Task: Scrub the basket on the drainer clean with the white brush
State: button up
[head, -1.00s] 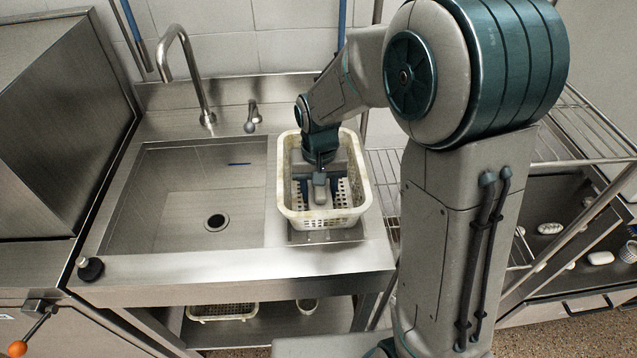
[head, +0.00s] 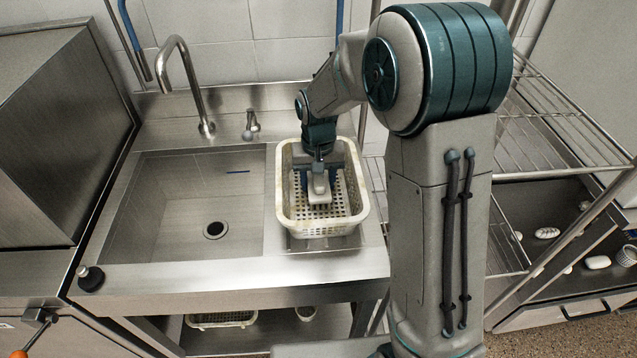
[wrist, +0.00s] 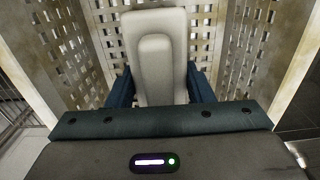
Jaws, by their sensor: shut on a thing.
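The white perforated basket (head: 322,228) stands upright on the drainer (head: 300,246) to the right of the sink, with yellowish-brown marks on its wall and rim. My gripper (head: 319,178) reaches down inside the basket. It is shut on the white brush (head: 320,190), which also shows in the wrist view (wrist: 157,60) between the blue fingers. The brush is low in the basket, close to the floor; the wrist view shows perforated walls (wrist: 262,45) around it. The bristles are hidden, so I cannot tell whether they touch the basket.
The empty sink basin (head: 165,215) with a tall faucet (head: 190,80) lies to the left. A small lever tap (head: 251,125) stands behind the drainer. A wire rack (head: 560,140) is at the right. Another basket (head: 222,319) sits on the shelf below.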

aim_at(318, 197)
jog(key=shift+s+d+f+b, duration=0.1)
jog(key=shift+s+d+b, duration=0.1)
jog(key=shift+s, duration=0.4)
jog(key=shift+s+d+b, duration=0.1)
jog(key=shift+s+b, duration=0.1)
jog(key=shift+s, duration=1.75)
jog(key=shift+w+d, duration=0.15)
jog(key=shift+w, duration=0.5)
jog(key=shift+w+d, duration=0.15)
jog(key=shift+w, duration=1.7)
jog(key=shift+s+a, duration=0.15)
jog(key=shift+s, duration=0.45)
jog(key=shift+s+a, duration=0.15)
jog(key=shift+s, duration=1.75)
jog(key=shift+w+a, duration=0.15)
jog(key=shift+w, duration=0.5)
jog(key=shift+w+a, duration=0.15)
jog(key=shift+w, duration=0.45)
jog(key=shift+w+p, duration=0.4)
jog(key=shift+w, duration=0.9)
jog(key=shift+s+a+b, duration=0.15)
jog(key=shift+s+b, duration=0.05)
jog(key=shift+s, duration=0.5)
jog(key=shift+s+a+b, duration=0.15)
jog(key=shift+s+b, duration=0.05)
jog(key=shift+s, duration=1.7)
